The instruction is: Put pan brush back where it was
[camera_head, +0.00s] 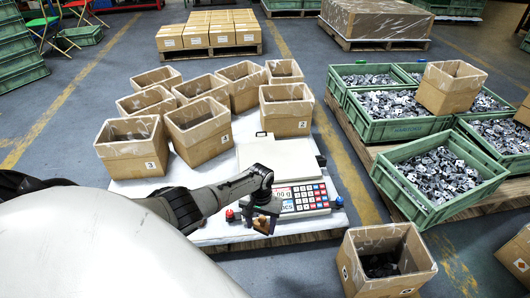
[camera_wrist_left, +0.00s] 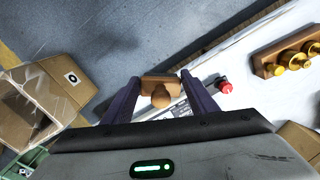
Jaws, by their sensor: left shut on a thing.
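My left gripper (camera_head: 262,213) hangs in front of the scale's left front corner. It is shut on the pan brush (camera_head: 262,226), a small brown wooden piece that shows only partly below the fingers. In the left wrist view my left gripper (camera_wrist_left: 160,84) has its two dark fingers on either side of the brush (camera_wrist_left: 160,98), whose rounded wooden knob faces the camera. The bristles are hidden. The white scale (camera_head: 282,157) with its keypad stands on the white-topped pallet. My right gripper is not in view.
A wooden block with brass weights (camera_wrist_left: 289,62) lies on the white top. A red knob (camera_wrist_left: 225,87) is near the right finger. Several cardboard boxes (camera_head: 198,130) stand behind and left of the scale. An open box (camera_head: 387,262) stands front right; green crates (camera_head: 440,212) of metal parts are at right.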

